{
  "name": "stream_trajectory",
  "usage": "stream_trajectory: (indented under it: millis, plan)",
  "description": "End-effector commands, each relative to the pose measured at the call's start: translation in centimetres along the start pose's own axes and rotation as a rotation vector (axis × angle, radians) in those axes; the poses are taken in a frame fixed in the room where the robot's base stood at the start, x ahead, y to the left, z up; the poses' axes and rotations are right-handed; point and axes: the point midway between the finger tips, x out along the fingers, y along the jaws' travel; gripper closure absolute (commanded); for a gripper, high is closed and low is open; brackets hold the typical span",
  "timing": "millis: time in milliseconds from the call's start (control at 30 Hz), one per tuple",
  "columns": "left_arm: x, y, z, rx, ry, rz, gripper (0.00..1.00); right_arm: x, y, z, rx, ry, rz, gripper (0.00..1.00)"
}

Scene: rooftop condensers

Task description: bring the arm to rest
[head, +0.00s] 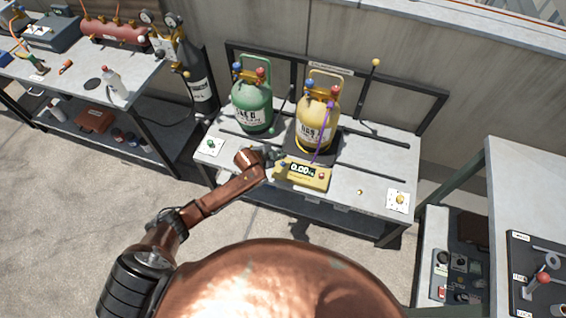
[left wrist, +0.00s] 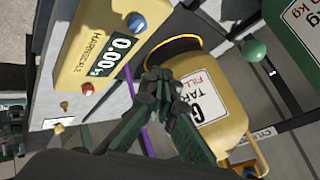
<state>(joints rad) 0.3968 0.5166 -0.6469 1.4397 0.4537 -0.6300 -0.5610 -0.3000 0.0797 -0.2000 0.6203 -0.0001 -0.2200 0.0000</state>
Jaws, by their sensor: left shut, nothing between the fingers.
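My left arm reaches in from the left, over the front of the middle bench (head: 375,165). Its gripper (head: 274,155) is shut and empty, just behind the yellow scale display (head: 302,174) and in front of the cylinders. In the left wrist view the shut fingers (left wrist: 158,82) show in front of the yellow cylinder (left wrist: 196,85), with the scale display (left wrist: 110,40) at upper left. I cannot tell whether they touch anything. The right gripper is not in view.
The yellow cylinder (head: 317,122) stands upright on the dark scale plate, a purple strip on it. A green cylinder (head: 252,106) stands to its left. A metal frame and a wall rise behind. Benches flank on the left (head: 75,68) and right (head: 530,185).

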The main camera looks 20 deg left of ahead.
Motion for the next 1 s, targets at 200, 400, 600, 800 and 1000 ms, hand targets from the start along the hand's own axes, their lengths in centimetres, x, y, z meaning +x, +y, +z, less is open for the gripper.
stream_trajectory:
  millis: [200,400,600,800,1000]
  plan:
    - [0.0,0.0,0.0,0.000,0.000,0.000,1.00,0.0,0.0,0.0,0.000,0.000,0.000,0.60]
    - [-0.6,2.3,0.0,-0.041,-0.006,0.022,1.00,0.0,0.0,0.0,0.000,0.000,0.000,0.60]
    - [-5.6,10.8,0.8,-0.268,-0.071,0.091,1.00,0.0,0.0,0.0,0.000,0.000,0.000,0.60]
    - [-15.3,16.9,5.2,-0.586,-0.234,0.090,1.00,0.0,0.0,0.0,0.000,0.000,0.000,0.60]
    - [-24.5,20.2,10.0,-0.826,-0.403,0.036,1.00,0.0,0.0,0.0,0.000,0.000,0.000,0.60]
